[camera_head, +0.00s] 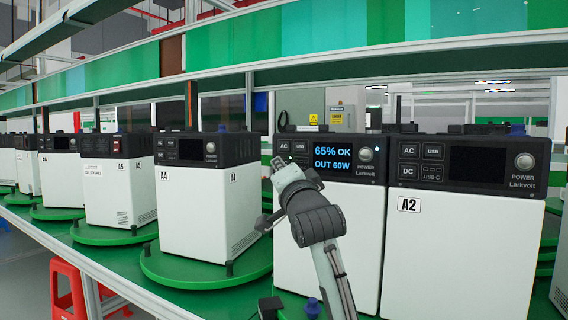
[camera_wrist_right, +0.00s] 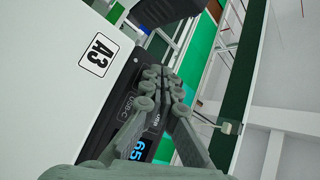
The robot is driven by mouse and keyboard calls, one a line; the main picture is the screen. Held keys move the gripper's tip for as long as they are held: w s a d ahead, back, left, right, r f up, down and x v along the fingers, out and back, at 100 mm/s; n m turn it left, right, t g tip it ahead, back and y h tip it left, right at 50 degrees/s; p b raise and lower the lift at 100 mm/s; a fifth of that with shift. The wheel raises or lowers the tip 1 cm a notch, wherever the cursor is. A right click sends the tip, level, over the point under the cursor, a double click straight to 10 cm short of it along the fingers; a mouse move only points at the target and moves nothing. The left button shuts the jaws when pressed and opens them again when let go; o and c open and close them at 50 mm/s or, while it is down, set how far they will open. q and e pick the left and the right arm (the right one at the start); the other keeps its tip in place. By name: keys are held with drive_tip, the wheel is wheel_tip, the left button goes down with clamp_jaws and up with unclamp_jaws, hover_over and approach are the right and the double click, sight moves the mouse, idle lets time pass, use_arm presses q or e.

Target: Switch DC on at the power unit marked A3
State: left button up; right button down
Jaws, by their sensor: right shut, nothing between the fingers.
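The power unit marked A3 (camera_head: 350,210) stands in the middle of the head view, white with a black top panel. Its display (camera_head: 332,158) is lit and reads 65% OK, OUT 60W. Its AC button (camera_head: 284,146) and USB button show. My right gripper (camera_head: 277,164) is shut and empty in front of the panel's left part and hides the DC button area. In the right wrist view the A3 label (camera_wrist_right: 98,54) is clear, and the closed fingertips (camera_wrist_right: 163,75) are close at the panel. I cannot tell whether they touch it. My left gripper is not in view.
Unit A2 (camera_head: 455,250) stands close on the right with a dark display. Unit A4 (camera_head: 195,210) stands on the left on a green turntable (camera_head: 165,268), with several more units beyond. A green shelf (camera_head: 290,75) runs above the units. A red stool (camera_head: 66,285) is at lower left.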

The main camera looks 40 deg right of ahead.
drive_tip(key=shift+s+a, duration=0.15)
drive_tip(key=shift+a, duration=0.2)
drive_tip(key=a, duration=0.1)
drive_tip(key=s+a, duration=0.1)
drive_tip(key=a, duration=0.1)
drive_tip(key=s+a, duration=0.1)
drive_tip(key=shift+a+p, duration=0.3)
drive_tip(key=shift+p, duration=0.1)
idle(0.8)
